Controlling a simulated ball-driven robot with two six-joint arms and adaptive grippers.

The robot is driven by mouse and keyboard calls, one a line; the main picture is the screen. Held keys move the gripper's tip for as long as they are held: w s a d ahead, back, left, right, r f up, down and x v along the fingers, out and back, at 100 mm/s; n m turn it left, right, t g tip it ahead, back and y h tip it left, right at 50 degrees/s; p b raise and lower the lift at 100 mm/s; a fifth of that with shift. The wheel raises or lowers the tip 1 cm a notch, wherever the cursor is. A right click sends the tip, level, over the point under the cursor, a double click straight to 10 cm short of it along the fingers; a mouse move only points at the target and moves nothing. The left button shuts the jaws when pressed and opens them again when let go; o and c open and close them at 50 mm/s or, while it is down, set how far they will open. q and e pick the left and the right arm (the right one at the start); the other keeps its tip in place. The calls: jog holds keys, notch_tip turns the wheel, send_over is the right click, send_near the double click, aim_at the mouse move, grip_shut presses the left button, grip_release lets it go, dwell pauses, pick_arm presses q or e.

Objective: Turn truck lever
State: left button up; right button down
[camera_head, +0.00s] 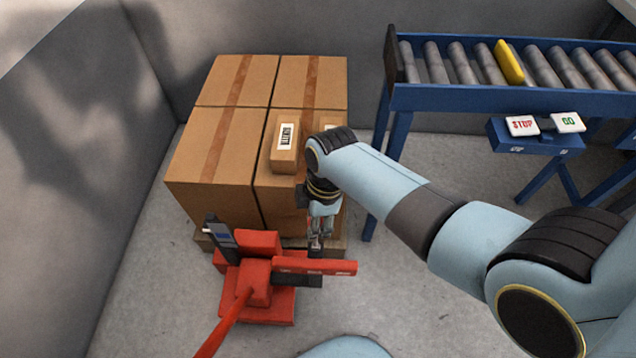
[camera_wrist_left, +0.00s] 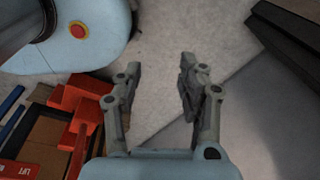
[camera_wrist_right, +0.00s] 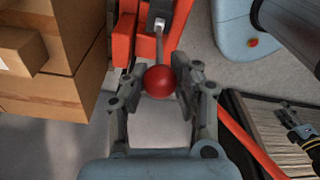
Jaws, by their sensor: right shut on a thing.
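A red pallet truck (camera_head: 265,292) stands in front of the stacked cartons in the head view. Its lever, a thin grey rod ending in a red ball knob (camera_wrist_right: 159,81), shows in the right wrist view. My right gripper (camera_wrist_right: 159,76) is closed around the knob, one finger on each side. In the head view my right gripper (camera_head: 318,238) is above the truck's right side, and the knob cannot be made out there. My left gripper (camera_wrist_left: 160,66) is open and empty over bare floor. It is outside the head view. Red truck parts (camera_wrist_left: 85,115) lie to its left.
Large cartons (camera_head: 225,145) stand on a pallet behind the truck, with a small labelled box (camera_head: 286,138) on top. A roller conveyor (camera_head: 500,97) with a yellow item (camera_head: 508,61) and STOP/GO buttons (camera_head: 545,124) is at right. Grey walls close the left side.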

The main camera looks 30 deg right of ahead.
jog(key=c, duration=1)
grip_release()
jog(key=shift+w+a+r, duration=0.2)
jog(key=shift+a+r, duration=0.05)
jog(key=shift+o, duration=0.3)
jog(key=shift+d+f, duration=0.1)
jog(key=shift+s, duration=0.1)
notch_tip(320, 180, up, 12)
jog(key=d, duration=0.1)
jog(key=shift+s+d, duration=0.25)
jog(key=shift+d, duration=0.1)
